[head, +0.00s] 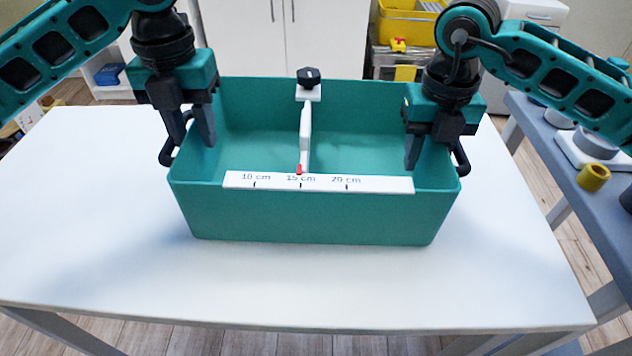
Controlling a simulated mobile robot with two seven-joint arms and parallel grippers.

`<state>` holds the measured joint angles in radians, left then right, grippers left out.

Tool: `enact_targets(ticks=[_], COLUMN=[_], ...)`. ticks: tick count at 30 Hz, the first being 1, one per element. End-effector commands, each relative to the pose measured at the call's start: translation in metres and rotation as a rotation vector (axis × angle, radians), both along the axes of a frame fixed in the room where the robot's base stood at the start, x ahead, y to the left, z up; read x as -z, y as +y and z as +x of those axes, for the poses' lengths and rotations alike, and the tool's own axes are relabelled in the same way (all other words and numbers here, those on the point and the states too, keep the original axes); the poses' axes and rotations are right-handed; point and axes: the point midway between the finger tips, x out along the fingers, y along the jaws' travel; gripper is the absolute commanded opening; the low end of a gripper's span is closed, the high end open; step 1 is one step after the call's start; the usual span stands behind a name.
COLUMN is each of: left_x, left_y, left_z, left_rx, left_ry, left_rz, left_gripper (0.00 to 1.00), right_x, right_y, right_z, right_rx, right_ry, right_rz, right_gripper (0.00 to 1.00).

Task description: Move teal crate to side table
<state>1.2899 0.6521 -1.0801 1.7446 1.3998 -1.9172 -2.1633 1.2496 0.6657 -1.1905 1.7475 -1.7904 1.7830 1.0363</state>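The teal crate (310,218) stands upright on the white table (90,230), near its middle. Its inside is split by a white divider (305,135) with a black knob, and a white ruler strip (318,182) runs along the front rim. My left gripper (190,130) points down at the left wall by the black left handle (165,155), fingers apart, one inside the crate and one outside. My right gripper (430,150) sits likewise at the right wall by the right handle (462,160), fingers apart. The arms partly hide both handles.
A grey-blue table (540,140) stands at the right with a yellow ring (593,177) and several grey and white objects on it. A yellow bin (405,22) and white cabinets (285,35) are behind. The white table is clear around the crate.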

Motion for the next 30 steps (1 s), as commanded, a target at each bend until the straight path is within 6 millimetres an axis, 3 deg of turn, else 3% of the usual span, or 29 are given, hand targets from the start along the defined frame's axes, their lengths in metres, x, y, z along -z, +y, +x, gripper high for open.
enact_targets(ticks=[3, 9, 14, 24, 30], left_x=[-0.019, -0.034, -0.035, -0.035, -0.034], left_y=[0.003, 0.005, 0.005, 0.005, 0.005], left_z=[0.001, 0.000, 0.000, 0.000, 0.000], left_rx=[-0.004, -0.005, -0.006, -0.006, -0.004], left_ry=[-0.004, -0.001, -0.001, -0.001, -0.001], left_rz=[0.001, 0.002, 0.002, 0.003, 0.001], left_gripper=[0.37, 0.37, 0.37, 0.37, 0.37], right_x=[-0.002, -0.003, -0.018, -0.068, -0.080], right_y=[-0.006, -0.006, -0.005, 0.002, 0.004], right_z=[0.001, 0.001, 0.002, 0.002, 0.001], right_rx=[0.012, 0.012, 0.012, 0.005, 0.001], right_ry=[-0.002, -0.003, -0.005, -0.004, 0.000], right_rz=[-0.007, -0.007, -0.008, -0.007, -0.007], right_gripper=[0.38, 0.38, 0.38, 0.38, 0.38])
